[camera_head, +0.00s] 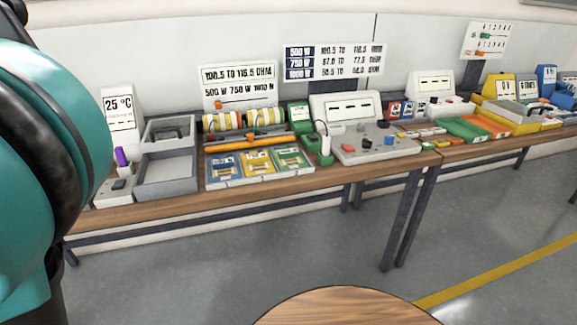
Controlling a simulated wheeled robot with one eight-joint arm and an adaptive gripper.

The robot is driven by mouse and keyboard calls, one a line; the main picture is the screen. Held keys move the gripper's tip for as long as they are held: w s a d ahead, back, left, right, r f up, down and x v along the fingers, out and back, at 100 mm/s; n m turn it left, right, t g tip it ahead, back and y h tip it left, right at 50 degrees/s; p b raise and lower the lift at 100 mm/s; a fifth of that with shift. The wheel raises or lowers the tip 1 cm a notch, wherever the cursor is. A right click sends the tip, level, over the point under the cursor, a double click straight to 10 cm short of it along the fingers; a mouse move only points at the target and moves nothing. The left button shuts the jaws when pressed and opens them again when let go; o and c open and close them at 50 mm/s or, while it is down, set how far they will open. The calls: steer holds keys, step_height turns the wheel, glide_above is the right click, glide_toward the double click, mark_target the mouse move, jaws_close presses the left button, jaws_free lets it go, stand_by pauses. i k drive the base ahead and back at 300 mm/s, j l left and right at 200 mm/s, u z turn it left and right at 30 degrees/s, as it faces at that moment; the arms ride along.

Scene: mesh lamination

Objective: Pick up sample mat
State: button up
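No thing in view can be told for sure as the sample mat. A pale tray (262,179) on the wooden bench holds a blue flat piece (223,167), a yellow flat piece (257,162) and a green flat piece (289,157) side by side; these are flat and mat-like, but their details are too small to tell. My gripper is out of view. Only a teal and black part of my own arm shows large at the left edge, hiding the bench's left end.
The wooden bench (220,201) runs along the wall. It bears an empty-looking grey bin (166,172), striped rolls (264,117), an orange bar (250,143) and a grey console (370,143). A round wooden top (345,308) stands in front. Grey floor (300,250) lies between.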

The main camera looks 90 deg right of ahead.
mark_target(222, 168)
steer(key=k+j+z, duration=0.1)
steer(key=z, duration=2.95)
